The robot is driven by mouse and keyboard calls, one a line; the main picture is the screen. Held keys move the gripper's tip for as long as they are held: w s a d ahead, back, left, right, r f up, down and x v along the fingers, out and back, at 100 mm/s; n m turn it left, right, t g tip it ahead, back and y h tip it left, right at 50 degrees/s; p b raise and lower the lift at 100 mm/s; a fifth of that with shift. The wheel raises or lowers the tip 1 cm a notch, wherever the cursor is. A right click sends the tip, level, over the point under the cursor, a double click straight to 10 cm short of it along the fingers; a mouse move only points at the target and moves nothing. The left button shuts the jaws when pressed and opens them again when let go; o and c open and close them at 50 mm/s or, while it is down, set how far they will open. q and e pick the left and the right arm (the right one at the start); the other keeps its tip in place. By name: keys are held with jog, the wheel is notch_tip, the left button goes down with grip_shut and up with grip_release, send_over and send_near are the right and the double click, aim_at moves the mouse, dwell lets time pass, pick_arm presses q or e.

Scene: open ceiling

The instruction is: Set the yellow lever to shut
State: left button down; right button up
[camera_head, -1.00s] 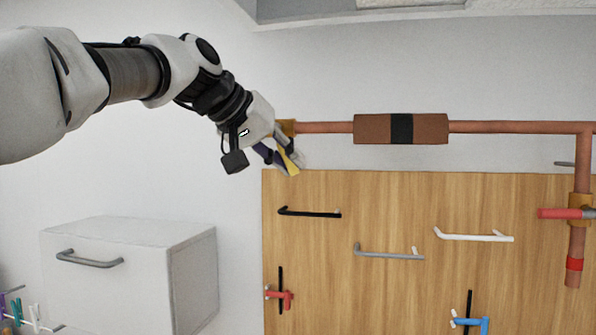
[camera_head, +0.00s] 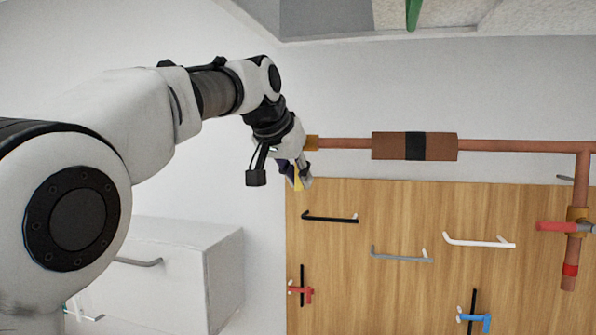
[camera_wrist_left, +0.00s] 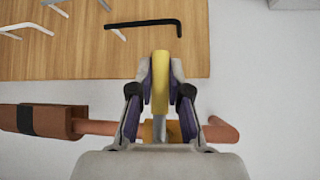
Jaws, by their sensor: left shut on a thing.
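The yellow lever (camera_head: 298,182) hangs below the left end of the copper pipe in the head view, largely covered by my gripper. In the left wrist view the yellow lever (camera_wrist_left: 161,90) stands about square across the pipe, its grey stem meeting a brass valve body (camera_wrist_left: 152,130). My left gripper (camera_head: 299,176) is shut on the lever, with one finger on each side of it; the same gripper (camera_wrist_left: 160,72) shows in the wrist view. My right gripper is in neither view.
The copper pipe (camera_head: 520,146) carries a brown, black-banded sleeve (camera_head: 388,146). A red lever (camera_head: 560,227) sits on the vertical pipe at right. Below is a wooden board (camera_head: 350,280) with hooks and tools. A white cabinet (camera_head: 225,275) stands lower left.

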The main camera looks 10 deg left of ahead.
pick_arm(q)
jog(key=shift+f, duration=0.3)
jog(key=c, duration=1.3)
grip_release()
jog(key=shift+c, duration=0.2)
jog(key=shift+o, duration=1.1)
jog(key=shift+w+r, duration=0.1)
jog(key=v, duration=1.2)
jog(key=shift+w+a, duration=0.1)
jog(key=shift+w, duration=0.05)
